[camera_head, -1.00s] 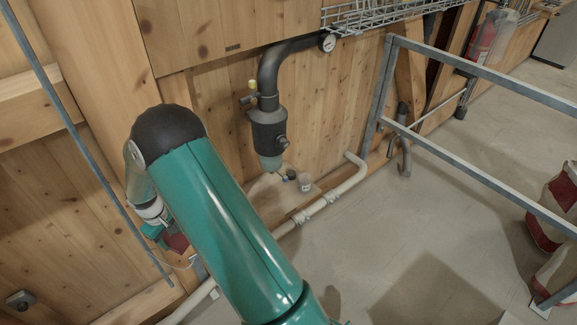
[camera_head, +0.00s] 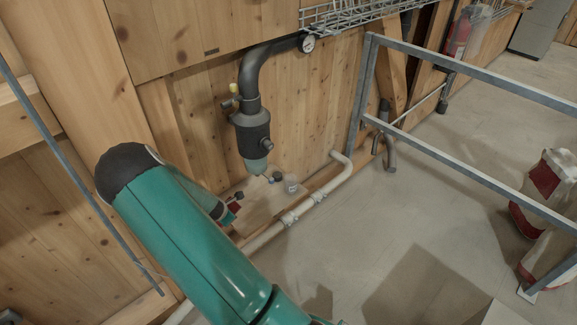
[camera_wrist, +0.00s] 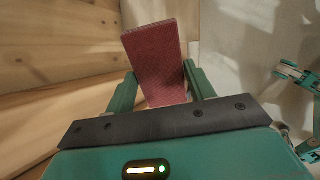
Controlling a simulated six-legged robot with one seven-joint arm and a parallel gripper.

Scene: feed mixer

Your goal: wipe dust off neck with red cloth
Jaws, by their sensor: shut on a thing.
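My gripper (camera_head: 230,214) is at the lower left of a dark grey pipe unit on the wooden wall, apart from it. In the wrist view my gripper (camera_wrist: 160,82) is shut on the red cloth (camera_wrist: 155,52), a flat dark-red pad standing up between the green fingers. A bit of the red cloth (camera_head: 237,207) shows in the head view. The pipe unit (camera_head: 252,128) has a curved pipe above and a pale green lower end (camera_head: 256,165). Which part is the neck, and any dust on it, I cannot tell.
A clear cup (camera_head: 291,185) and a dark round piece (camera_head: 276,177) sit on the ledge below the unit. A white pipe (camera_head: 310,205) runs along the wall's foot. A metal frame (camera_head: 470,175) stands right. A wire basket (camera_head: 360,15) hangs above.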

